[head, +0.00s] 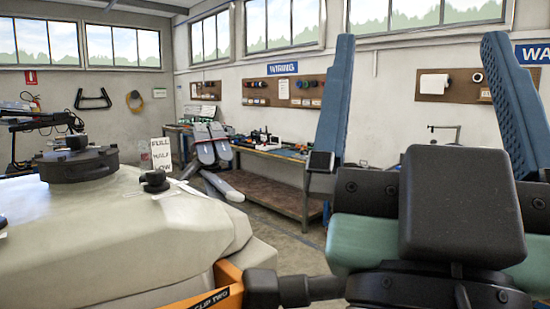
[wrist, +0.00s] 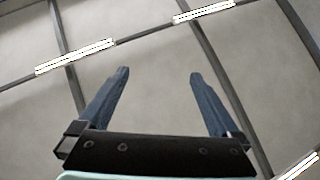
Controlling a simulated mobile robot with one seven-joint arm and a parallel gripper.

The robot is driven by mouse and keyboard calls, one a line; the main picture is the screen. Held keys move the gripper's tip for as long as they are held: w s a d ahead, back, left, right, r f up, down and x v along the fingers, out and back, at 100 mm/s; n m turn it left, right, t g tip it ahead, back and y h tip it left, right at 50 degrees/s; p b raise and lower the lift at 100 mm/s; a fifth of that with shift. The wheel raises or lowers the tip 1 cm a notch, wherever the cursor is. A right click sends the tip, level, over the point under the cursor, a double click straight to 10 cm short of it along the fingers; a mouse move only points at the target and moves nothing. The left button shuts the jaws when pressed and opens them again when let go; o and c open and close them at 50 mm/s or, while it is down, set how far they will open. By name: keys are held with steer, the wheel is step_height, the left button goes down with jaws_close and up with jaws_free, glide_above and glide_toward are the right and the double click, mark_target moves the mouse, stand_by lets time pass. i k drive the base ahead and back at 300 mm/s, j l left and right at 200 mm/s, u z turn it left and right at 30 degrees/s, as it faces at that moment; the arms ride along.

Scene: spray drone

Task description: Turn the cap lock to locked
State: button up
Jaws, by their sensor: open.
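A pale spray tank (head: 130,235) fills the lower left of the head view. A large round black cap (head: 75,165) sits on its top at the left. A small black knob (head: 155,181) stands on the tank's right shoulder, with small pale labels beside it too small to read. I cannot tell which part is the cap lock or how it is set. My gripper (head: 420,40) is at the right, apart from the tank, with its two blue fingers pointing up, open and empty. The wrist view shows the same open fingers (wrist: 159,73) against the ceiling.
An orange frame part (head: 215,295) lies at the tank's lower right. A sign reading FULL, HALF, LOW (head: 161,155) stands behind the knob. Grey drone-like arms (head: 212,150) and a workbench (head: 268,180) are farther back. Bare floor (head: 290,245) shows between tank and bench.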

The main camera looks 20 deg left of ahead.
mark_target(76, 143)
steer(key=i+l+u, duration=0.15)
steer(key=u, duration=1.4)
steer(key=l+u, duration=0.25)
steer(key=l, duration=0.3)
steer(key=l+u, duration=0.3)
steer(key=l, duration=0.3)
steer(key=i, duration=0.65)
